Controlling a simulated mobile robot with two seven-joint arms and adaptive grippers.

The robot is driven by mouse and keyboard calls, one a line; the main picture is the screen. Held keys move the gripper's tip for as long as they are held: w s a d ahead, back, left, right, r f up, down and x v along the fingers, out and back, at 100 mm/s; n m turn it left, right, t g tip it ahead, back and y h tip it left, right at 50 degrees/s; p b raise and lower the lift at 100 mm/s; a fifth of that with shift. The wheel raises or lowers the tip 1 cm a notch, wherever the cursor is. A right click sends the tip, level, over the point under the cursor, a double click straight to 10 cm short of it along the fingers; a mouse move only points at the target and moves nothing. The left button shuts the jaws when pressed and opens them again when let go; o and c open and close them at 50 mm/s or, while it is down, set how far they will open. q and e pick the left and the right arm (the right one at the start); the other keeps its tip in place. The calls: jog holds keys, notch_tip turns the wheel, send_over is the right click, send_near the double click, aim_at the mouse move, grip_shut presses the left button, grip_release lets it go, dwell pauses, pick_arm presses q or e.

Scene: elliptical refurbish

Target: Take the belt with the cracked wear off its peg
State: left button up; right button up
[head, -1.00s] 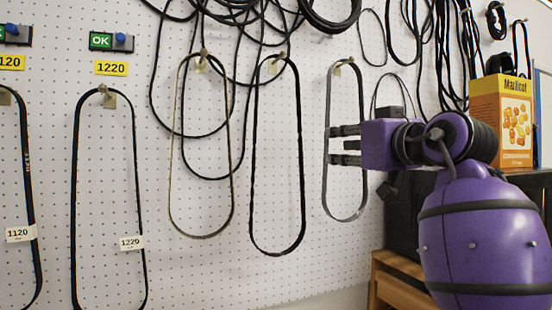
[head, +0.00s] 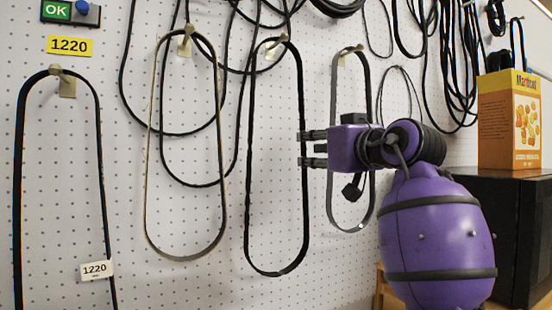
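Several belt loops hang on pegs on a white pegboard. A black belt (head: 247,160) hangs from a peg (head: 275,48) in the middle. A brown-edged belt (head: 148,150) hangs left of it, and a grey belt (head: 332,190) to its right. A black belt (head: 17,190) with a 1220 tag hangs at far left. Cracks are too fine to tell on any of them. The fingertips overlap the middle belt's right strand in the picture; contact cannot be told.
Coiled cables and long loops (head: 445,60) hang across the top and right. An orange-yellow box (head: 508,120) stands on a dark cabinet (head: 525,215) at the right. A green OK sign (head: 56,10) and yellow 1220 label (head: 70,46) are at upper left.

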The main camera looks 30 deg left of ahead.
aim_at(305, 148)
pick_arm(q)
jog(key=x, duration=0.2)
jog(key=p+x, duration=0.1)
jog(key=x, duration=0.1)
jog(key=shift+w+a+r, duration=0.1)
jog(key=shift+w+a, duration=0.1)
jog(key=shift+w, duration=0.25)
jog(key=shift+w+a+f, duration=0.2)
jog(key=shift+a, duration=0.15)
jog(key=shift+d, duration=0.1)
grip_shut()
